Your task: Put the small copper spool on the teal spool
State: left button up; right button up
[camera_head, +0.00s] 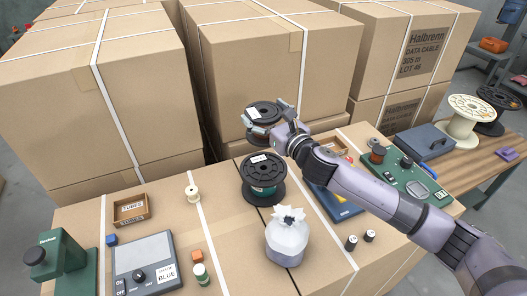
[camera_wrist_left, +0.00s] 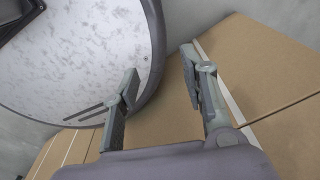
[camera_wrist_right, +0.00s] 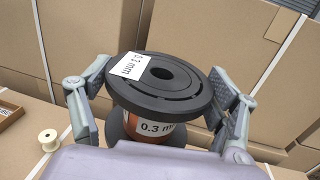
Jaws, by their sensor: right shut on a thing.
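The small copper spool (camera_head: 262,112) has black flanges, copper windings and a white label reading 0.3 mm, clear in the right wrist view (camera_wrist_right: 158,85). My right gripper (camera_head: 272,122) is shut on it, one finger on each side of its upper flange. The spool is roughly upright. In the head view it shows just behind and above the teal spool (camera_head: 263,190), a black-flanged spool with teal windings standing on the cartons. The gap between them is hard to judge. My left gripper (camera_wrist_left: 160,62) is open and empty in the left wrist view, outside the head view.
A white tied bag (camera_head: 287,240) stands in front of the teal spool. A blue case (camera_head: 335,203) lies to its right, a small cream spool (camera_head: 193,192) to its left. Tall cartons (camera_head: 270,55) rise behind. A green board (camera_head: 405,180) lies further right.

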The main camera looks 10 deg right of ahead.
aim_at(263, 138)
jog(key=f, duration=0.4)
jog(key=shift+w+a+f+b, duration=0.2)
jog(key=shift+f+b, duration=0.1)
jog(key=shift+f, duration=0.1)
notch_tip(263, 138, down, 3)
jog(key=shift+d+f+b, duration=0.1)
jog(key=shift+f+b, duration=0.05)
jog(key=shift+b, duration=0.15)
notch_tip(263, 138, down, 4)
jog(key=shift+r+b, duration=0.25)
jog(key=shift+b, duration=0.15)
pick_arm(q)
jog(key=shift+w+f, duration=0.35)
jog(key=shift+f, duration=0.25)
jog(key=shift+w+f, duration=0.35)
jog(key=shift+f, duration=0.2)
pick_arm(e)
jog(key=shift+f, duration=0.2)
jog(key=o, duration=1.4)
jog(key=shift+f, duration=0.35)
jog(key=shift+c, duration=0.2)
pick_arm(q)
jog(key=shift+f, duration=0.1)
pick_arm(e)
jog(key=o, duration=0.4)
jog(key=shift+r, duration=0.1)
jog(key=shift+o, duration=0.2)
